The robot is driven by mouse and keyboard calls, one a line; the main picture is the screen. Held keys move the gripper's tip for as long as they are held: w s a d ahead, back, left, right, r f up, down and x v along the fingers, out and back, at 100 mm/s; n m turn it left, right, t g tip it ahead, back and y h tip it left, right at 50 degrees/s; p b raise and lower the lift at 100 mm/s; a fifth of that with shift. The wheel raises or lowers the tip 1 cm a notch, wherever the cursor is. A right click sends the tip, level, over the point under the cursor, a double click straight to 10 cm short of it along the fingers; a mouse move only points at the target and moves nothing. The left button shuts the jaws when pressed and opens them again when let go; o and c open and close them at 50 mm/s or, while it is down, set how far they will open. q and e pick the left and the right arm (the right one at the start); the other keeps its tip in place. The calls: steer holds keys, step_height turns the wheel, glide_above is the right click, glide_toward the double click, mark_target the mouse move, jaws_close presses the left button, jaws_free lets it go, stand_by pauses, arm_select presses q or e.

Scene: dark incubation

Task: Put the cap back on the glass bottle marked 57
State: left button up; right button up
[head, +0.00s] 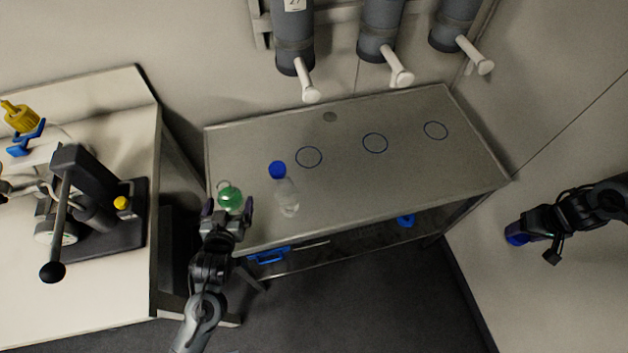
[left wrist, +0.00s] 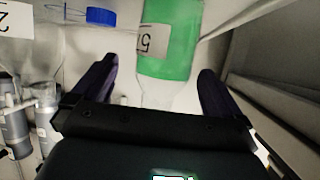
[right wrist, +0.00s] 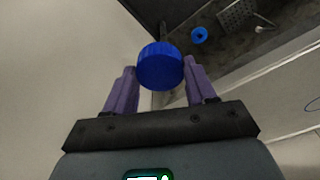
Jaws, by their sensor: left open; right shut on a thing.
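A glass bottle with green liquid (head: 231,197) stands at the left end of the grey bench, with no cap visible on its mouth. In the left wrist view the green bottle (left wrist: 180,45) lies between the spread fingers; its label shows a "5", the rest turned away. My left gripper (head: 228,208) is open around the near side of this bottle; contact cannot be told. My right gripper (head: 517,236) is shut on a blue cap (right wrist: 160,66), far to the right of the bench, in front of the pale wall.
A clear bottle (head: 288,197) with a blue cap (head: 277,169) stands close right of the green one. The bench (head: 400,180) is otherwise bare, with blue rings marked on it. Blue items (head: 405,220) lie on the lower shelf. Grey cylinders with white handles (head: 311,95) hang above the back edge.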

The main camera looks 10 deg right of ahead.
mark_target(224, 181)
arm_select(q)
steer(key=shift+w, duration=0.1)
steer(key=shift+a+p+x, duration=0.2)
steer(key=shift+p+x, duration=0.15)
steer(key=shift+x, duration=2.2)
arm_select(e)
steer(key=shift+r, duration=0.35)
arm_select(q)
steer(key=shift+f, duration=0.1)
steer(key=c, duration=1.5)
steer(key=shift+r, duration=5.1)
steer(key=shift+c, duration=0.2)
arm_select(e)
steer(key=shift+f, duration=0.2)
